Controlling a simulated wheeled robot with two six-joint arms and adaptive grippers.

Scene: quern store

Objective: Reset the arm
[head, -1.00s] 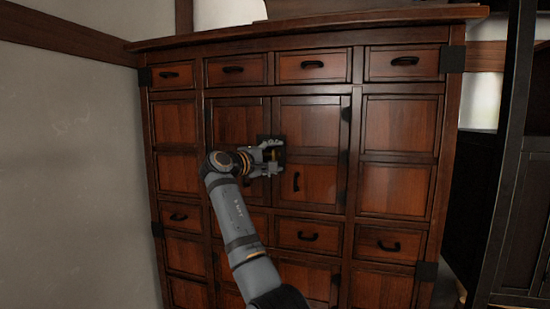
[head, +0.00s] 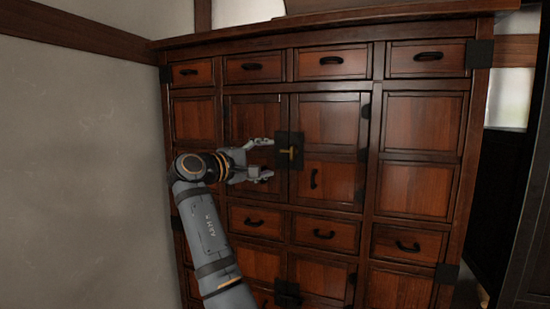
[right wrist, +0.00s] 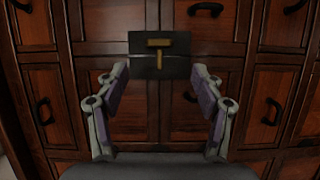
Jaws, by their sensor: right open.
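My right gripper (head: 270,158) is open and empty in front of the wooden cabinet (head: 418,124), just left of a dark square lock plate. In the right wrist view, its two fingers (right wrist: 158,95) stand wide apart. The brass T-shaped key or latch (head: 291,152) sits on the dark plate (head: 284,138) between the two upper doors. In the right wrist view the brass piece (right wrist: 159,52) lies beyond the fingertips, centred between them, and nothing touches it. My left gripper does not show.
A pale wall (head: 80,160) stands close at the left. A dark piece of furniture (head: 505,190) stands at the right.

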